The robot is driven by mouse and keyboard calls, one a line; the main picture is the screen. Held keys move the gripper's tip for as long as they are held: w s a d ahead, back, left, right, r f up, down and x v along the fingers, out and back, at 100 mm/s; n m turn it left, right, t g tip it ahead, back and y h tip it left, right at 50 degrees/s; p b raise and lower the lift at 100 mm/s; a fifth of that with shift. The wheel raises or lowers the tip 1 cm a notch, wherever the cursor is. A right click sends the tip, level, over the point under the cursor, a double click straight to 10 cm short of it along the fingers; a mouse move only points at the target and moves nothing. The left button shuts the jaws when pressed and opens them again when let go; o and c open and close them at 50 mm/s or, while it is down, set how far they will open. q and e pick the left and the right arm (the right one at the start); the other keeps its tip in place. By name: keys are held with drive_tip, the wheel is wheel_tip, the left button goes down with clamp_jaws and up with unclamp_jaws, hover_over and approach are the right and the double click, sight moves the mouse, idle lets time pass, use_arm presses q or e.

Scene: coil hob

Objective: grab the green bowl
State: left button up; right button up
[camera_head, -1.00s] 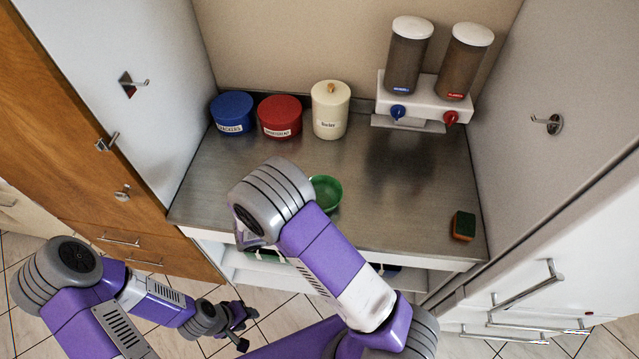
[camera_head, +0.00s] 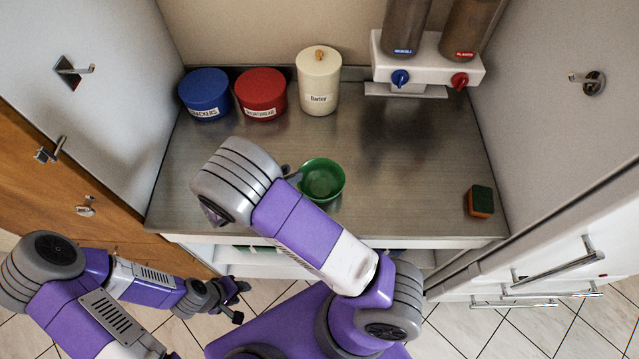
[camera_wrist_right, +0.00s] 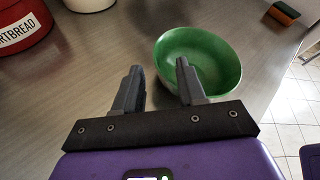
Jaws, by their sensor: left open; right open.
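The green bowl (camera_head: 323,179) stands upright on the steel counter (camera_head: 400,205) near its front middle. It also shows in the right wrist view (camera_wrist_right: 210,58), just beyond the fingers and to the right. My right gripper (camera_wrist_right: 158,70) is open and empty, its right finger close to the bowl's near side; whether it touches cannot be told. In the head view that gripper (camera_head: 291,174) is mostly hidden behind my forearm, with a fingertip showing left of the bowl. My left gripper (camera_head: 241,301) is open and empty, low in front of the counter.
A blue tub (camera_head: 205,97), a red tub (camera_head: 261,95) and a cream canister (camera_head: 318,82) stand along the back wall. A dispenser (camera_head: 425,65) hangs at the back right. A sponge (camera_head: 480,201) lies at the right. Side panels bound the counter.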

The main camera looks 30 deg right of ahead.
sight(308, 164)
drive_tip(key=shift+d+f, duration=0.15)
drive_tip(key=shift+d, duration=0.4)
drive_tip(key=x, duration=0.5)
drive_tip(key=shift+w+d+f, duration=0.15)
drive_tip(key=shift+w+d, duration=0.05)
drive_tip(key=shift+w, duration=0.25)
clamp_jaws()
